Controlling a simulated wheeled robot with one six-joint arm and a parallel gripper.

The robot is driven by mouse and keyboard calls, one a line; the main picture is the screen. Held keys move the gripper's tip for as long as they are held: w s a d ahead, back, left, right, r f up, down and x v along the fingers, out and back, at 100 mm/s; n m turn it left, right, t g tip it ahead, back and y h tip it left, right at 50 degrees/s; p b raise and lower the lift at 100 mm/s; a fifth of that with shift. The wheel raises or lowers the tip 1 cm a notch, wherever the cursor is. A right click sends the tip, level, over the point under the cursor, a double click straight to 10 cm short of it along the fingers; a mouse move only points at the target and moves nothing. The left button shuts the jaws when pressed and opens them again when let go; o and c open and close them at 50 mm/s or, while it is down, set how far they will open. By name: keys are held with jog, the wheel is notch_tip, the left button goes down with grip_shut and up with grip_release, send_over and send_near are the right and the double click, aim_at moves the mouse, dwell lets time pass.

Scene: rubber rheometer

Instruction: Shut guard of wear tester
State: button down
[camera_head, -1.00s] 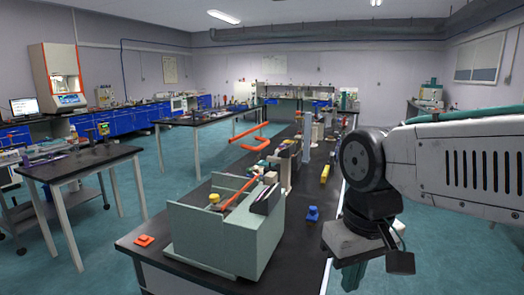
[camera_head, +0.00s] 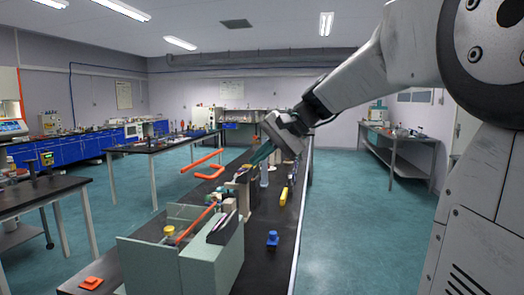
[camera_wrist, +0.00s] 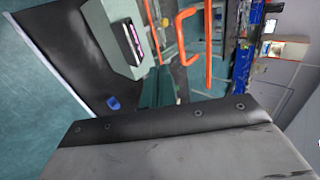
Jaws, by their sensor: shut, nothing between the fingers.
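The wear tester (camera_head: 205,262) is a grey-green open box on the near end of the black bench, with a yellow knob and a dark display panel on it. It also shows at the top of the wrist view (camera_wrist: 112,35). An orange bar frame (camera_head: 208,172), bent like a U, stands out in the air behind the box and looks like the raised guard; its joint to the tester is not clear. It also shows in the wrist view (camera_wrist: 208,60). My gripper (camera_head: 260,155) is shut and empty, with teal fingers, right of the orange frame and apart from it.
A blue knob-like part (camera_head: 272,240) and an orange flat part (camera_head: 91,283) lie near the tester. A yellow block (camera_head: 283,197) and other small items stand further along the bench (camera_head: 268,275). Open floor (camera_head: 345,215) lies to the right.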

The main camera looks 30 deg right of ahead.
jog(key=w+a+f, duration=0.3)
jog(key=w+a, duration=0.2)
jog(key=shift+w+a+f, duration=0.2)
jog(key=shift+w+f, duration=0.05)
jog(key=shift+f, duration=0.1)
jog(key=shift+w+r, duration=0.1)
